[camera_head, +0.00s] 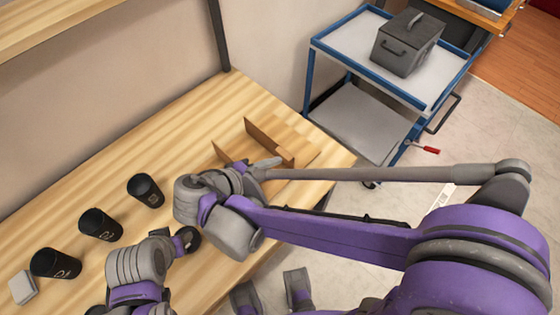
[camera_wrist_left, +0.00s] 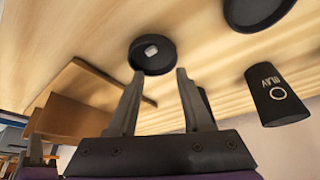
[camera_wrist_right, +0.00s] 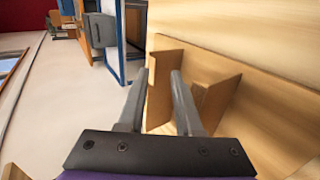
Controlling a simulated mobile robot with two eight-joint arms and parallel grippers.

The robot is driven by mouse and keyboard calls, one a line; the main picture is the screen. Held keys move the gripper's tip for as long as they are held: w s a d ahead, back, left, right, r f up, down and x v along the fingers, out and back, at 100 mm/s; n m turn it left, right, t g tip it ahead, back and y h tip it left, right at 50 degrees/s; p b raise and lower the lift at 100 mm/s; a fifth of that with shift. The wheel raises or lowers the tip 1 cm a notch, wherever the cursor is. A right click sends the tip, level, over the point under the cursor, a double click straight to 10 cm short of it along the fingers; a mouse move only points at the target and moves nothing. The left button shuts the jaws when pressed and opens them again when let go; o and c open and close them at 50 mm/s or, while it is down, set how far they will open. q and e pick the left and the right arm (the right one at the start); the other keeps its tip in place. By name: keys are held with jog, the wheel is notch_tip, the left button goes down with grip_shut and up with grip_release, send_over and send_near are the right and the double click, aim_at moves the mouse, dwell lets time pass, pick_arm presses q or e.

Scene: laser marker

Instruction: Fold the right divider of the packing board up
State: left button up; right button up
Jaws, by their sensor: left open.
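The packing board (camera_head: 310,146) is light wood and lies near the table's far right corner. One thin upright panel (camera_head: 271,143) stands on it and another panel (camera_head: 224,153) stands to its left. My right gripper (camera_head: 268,163) is low at the near end of the board. In the right wrist view its fingers (camera_wrist_right: 159,72) are apart, with a brown panel (camera_wrist_right: 160,92) showing between them; contact is unclear. My left gripper (camera_wrist_left: 160,74) is open and empty, pointing toward a black round object (camera_wrist_left: 152,54). The board (camera_wrist_left: 76,118) also shows in the left wrist view.
Several black cups (camera_head: 100,225) stand in a row on the wooden table (camera_head: 175,160), with a small white block (camera_head: 22,287) at the near left. A blue-framed cart (camera_head: 345,48) carrying a grey box (camera_head: 407,43) stands beyond the table's right end.

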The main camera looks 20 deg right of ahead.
pick_arm(q)
jog(key=shift+r, duration=0.15)
pick_arm(e)
jog(key=v, duration=0.5)
jog(key=shift+r, duration=0.1)
